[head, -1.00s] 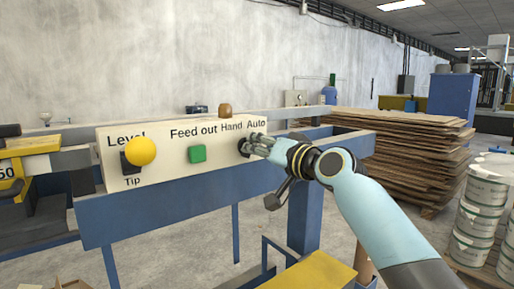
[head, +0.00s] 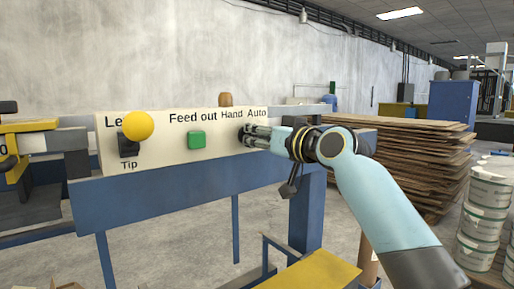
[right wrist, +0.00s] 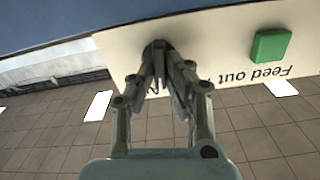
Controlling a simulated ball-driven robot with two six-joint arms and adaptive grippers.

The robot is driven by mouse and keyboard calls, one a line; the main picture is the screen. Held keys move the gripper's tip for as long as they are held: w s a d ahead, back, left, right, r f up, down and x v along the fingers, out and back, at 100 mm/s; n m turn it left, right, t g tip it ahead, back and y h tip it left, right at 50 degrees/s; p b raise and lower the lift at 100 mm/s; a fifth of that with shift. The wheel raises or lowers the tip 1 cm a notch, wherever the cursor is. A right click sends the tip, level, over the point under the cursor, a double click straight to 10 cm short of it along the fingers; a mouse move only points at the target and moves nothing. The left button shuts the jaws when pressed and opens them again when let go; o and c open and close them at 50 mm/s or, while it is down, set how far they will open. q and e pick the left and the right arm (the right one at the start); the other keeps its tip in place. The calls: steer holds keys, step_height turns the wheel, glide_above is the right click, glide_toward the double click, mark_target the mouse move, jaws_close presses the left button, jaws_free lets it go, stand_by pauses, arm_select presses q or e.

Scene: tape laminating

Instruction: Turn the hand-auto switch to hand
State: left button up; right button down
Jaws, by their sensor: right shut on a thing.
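The hand-auto switch (head: 243,137) is a dark round knob on the cream control panel (head: 172,161), below the printed words "Hand" and "Auto". My right gripper (head: 250,134) comes at it from the right and is shut on it, hiding most of it. In the right wrist view the fingers of my right gripper (right wrist: 163,68) are close together on the dark knob (right wrist: 155,47); its exact angle cannot be told. My left gripper does not show.
A green button (head: 197,140) under "Feed out" and a yellow ball-topped lever (head: 138,127) sit left of the switch. A blue beam (head: 170,195) runs below the panel. Stacked brown boards (head: 405,160) and white buckets (head: 487,205) stand at the right.

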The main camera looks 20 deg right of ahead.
steer(key=shift+a+f+n+b, duration=0.1)
steer(key=shift+n+b, duration=1.35)
steer(key=shift+n, duration=0.7)
steer(key=shift+a+n+b, duration=0.1)
steer(key=shift+n+b, duration=1.3)
steer(key=shift+n, duration=0.75)
steer(key=shift+s, duration=0.1)
steer(key=c, duration=1.3)
jaws_free()
steer(key=shift+c, duration=0.2)
steer(key=v, duration=1.2)
